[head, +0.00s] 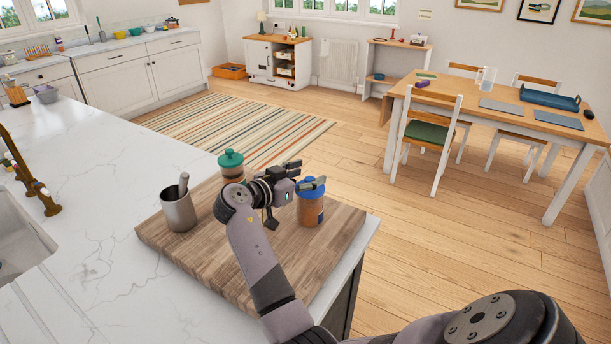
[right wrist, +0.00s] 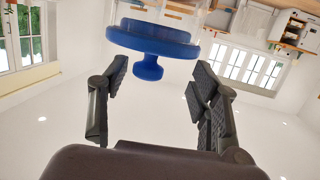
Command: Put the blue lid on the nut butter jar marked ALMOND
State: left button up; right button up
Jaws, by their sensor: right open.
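The blue lid (head: 307,187) sits on a glass jar with brown contents (head: 311,211) on the wooden board; its label is too small to read. In the right wrist view the blue lid (right wrist: 152,38) shows with its knob (right wrist: 148,68) and appears seated at the mouth of the clear jar (right wrist: 165,14). My right gripper (head: 303,174) is open and empty close to the lid. In its wrist view the fingers (right wrist: 160,75) stand apart on either side of the knob, not touching it. My left gripper is out of view.
A jar with a green lid (head: 231,163) stands behind my right arm. A metal cup (head: 179,211) holding a utensil stands at the left of the wooden board (head: 222,262). The marble counter (head: 95,215) is clear to the left, with a sink (head: 22,235) beyond.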

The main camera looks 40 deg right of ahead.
jog(key=shift+r+p, duration=0.45)
jog(key=shift+p, duration=0.1)
jog(key=shift+r+p, duration=0.45)
jog(key=shift+p, duration=0.15)
jog(key=shift+a+f+b, duration=0.45)
jog(key=shift+a+b, duration=0.3)
jog(key=shift+b, duration=0.1)
jog(key=b+v, duration=0.2)
jog(key=v, duration=0.4)
jog(key=shift+r, duration=0.25)
